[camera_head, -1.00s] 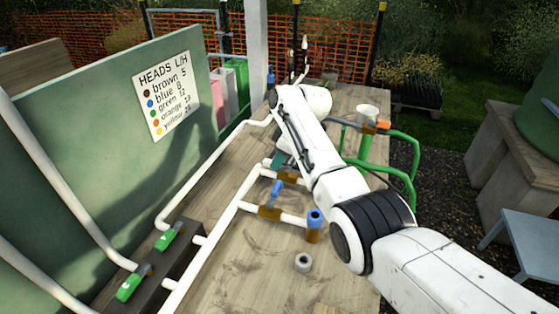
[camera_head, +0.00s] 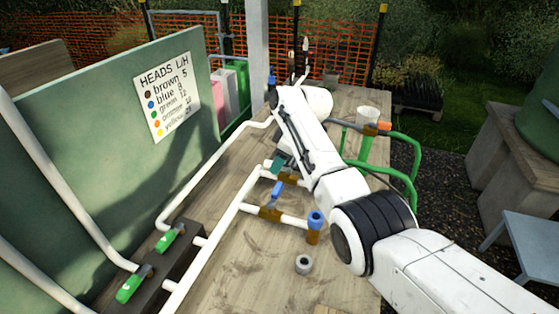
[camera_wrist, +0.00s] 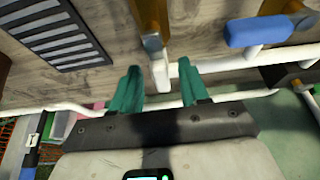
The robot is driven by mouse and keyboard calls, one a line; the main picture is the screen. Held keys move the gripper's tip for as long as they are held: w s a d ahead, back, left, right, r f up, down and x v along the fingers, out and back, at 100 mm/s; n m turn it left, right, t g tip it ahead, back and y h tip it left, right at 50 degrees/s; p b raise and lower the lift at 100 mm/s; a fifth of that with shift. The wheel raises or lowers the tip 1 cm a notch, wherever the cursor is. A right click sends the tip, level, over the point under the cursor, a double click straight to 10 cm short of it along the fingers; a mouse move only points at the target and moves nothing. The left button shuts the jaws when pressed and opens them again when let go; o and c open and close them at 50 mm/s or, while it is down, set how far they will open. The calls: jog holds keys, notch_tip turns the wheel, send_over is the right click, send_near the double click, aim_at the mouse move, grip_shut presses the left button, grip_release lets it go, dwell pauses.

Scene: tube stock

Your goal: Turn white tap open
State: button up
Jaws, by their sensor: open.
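The white tap (camera_wrist: 160,70) shows in the wrist view as a white lever on a brown fitting (camera_wrist: 150,20). My gripper (camera_wrist: 159,66) has two green fingers, open, one on each side of the lever in the picture. I cannot tell whether either finger touches it. In the head view my gripper (camera_head: 278,163) is low over the pipework, mostly behind my arm, and the white lever cannot be made out there. A brown fitting (camera_head: 288,178) shows just beside the fingers.
A blue tap (camera_head: 278,190) sits on the nearer branch and shows in the wrist view (camera_wrist: 260,31). A blue-topped brown outlet (camera_head: 315,220) ends that branch. A grey ring (camera_head: 303,263) lies on the wooden bench. A green hose (camera_head: 408,160) is to the right. A slotted grate (camera_wrist: 65,35) is near the fingers.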

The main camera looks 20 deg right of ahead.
jog(key=v, duration=1)
jog(key=shift+r+b, duration=0.35)
jog(key=shift+r, duration=0.05)
jog(key=shift+r, duration=0.1)
